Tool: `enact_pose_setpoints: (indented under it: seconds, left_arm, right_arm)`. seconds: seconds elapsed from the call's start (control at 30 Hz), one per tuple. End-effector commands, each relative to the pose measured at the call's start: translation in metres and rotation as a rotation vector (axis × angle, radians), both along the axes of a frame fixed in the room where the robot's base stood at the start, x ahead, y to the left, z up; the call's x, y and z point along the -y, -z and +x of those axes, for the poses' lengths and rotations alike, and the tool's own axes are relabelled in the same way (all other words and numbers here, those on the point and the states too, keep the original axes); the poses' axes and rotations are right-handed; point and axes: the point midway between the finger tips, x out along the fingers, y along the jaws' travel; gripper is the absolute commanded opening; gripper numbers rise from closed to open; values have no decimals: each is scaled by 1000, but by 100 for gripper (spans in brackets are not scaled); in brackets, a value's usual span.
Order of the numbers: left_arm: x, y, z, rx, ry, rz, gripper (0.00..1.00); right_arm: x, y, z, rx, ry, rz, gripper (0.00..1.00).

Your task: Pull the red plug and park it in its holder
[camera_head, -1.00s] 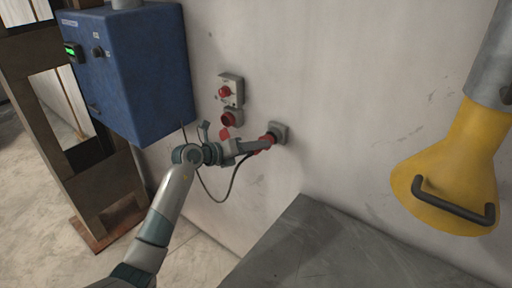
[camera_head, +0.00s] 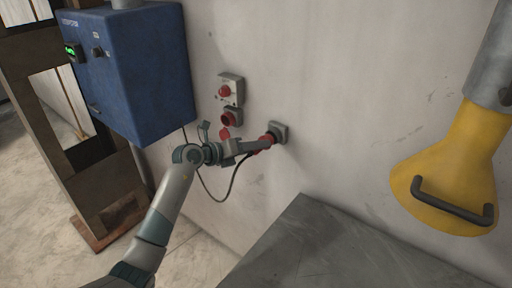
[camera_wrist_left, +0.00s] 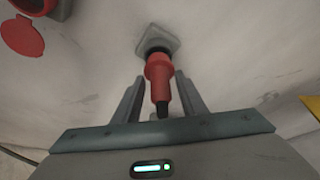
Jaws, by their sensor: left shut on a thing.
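The red plug (camera_wrist_left: 159,78) sits at a grey square wall mount (camera_wrist_left: 157,42); in the wrist view a dark collar shows between them. The plug also shows in the head view (camera_head: 264,143), with a dark cable hanging from it toward the left. My left gripper (camera_head: 262,145) is shut on the plug, one finger on each side of it in the wrist view. A red round socket with a flap lid (camera_head: 230,118) is on the wall, up and left of the plug; its open red lid shows in the wrist view (camera_wrist_left: 22,36). My right gripper is out of view.
A grey switch box with a red button (camera_head: 227,90) is above the red socket. A blue cabinet (camera_head: 135,75) hangs at the left. A grey metal surface (camera_head: 320,250) is below, and a yellow funnel-shaped part with a dark handle (camera_head: 450,175) is at the right.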

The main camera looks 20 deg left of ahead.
Motion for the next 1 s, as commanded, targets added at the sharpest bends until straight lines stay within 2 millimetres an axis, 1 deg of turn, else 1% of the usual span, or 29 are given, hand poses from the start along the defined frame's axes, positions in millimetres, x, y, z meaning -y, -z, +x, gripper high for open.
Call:
enact_pose_setpoints:
  seconds: [1.0]
  left_arm:
    - [6, -1, 18, 1, 0, -1, 11]
  right_arm:
    - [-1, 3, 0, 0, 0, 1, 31]
